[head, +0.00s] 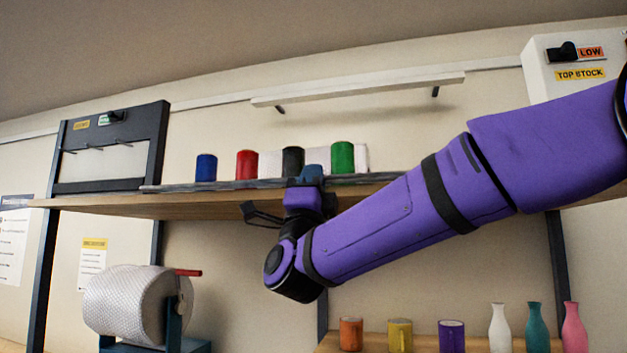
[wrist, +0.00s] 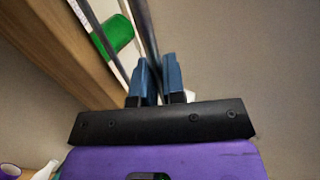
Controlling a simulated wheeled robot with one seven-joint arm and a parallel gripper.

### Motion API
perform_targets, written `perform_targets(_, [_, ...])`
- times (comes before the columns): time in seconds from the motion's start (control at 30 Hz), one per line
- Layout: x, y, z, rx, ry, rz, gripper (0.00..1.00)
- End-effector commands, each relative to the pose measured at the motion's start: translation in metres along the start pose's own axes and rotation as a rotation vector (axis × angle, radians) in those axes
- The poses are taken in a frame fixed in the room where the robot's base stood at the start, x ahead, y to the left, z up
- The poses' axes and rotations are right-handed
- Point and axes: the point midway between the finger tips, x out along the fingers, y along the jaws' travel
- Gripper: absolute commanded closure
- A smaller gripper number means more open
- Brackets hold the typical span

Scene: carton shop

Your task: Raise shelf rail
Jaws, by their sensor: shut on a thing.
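The shelf rail (head: 225,185) is a long, thin dark grey bar along the front of the wooden shelf (head: 100,202), close to the shelf's top surface. I cannot tell if it touches the shelf. My gripper (head: 308,176) reaches it from below and in front, near its middle. In the wrist view my blue fingers (wrist: 160,75) are shut on the rail (wrist: 150,30), one on each side. Blue (head: 206,167), red (head: 246,165), black (head: 292,162) and green (head: 343,157) cans stand upright behind the rail. My fingers hide part of the rail.
A black rack with hooks (head: 155,145) stands at the shelf's left. A white strip (head: 360,88) is on the wall above. A bubble-wrap roll (head: 125,303) is below left. Mugs (head: 400,335) and vases (head: 537,328) stand on a lower surface at right. Air in front is clear.

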Motion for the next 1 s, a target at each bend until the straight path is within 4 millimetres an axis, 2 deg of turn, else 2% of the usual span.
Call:
perform_targets(0.27, [0.01, -0.007, 0.0, 0.003, 0.001, 0.167, 1.0])
perform_targets(0.53, [0.024, -0.012, 0.0, 0.006, 0.001, 0.418, 1.0])
perform_targets(1.0, [0.046, -0.01, 0.0, 0.004, 0.0, 0.788, 1.0])
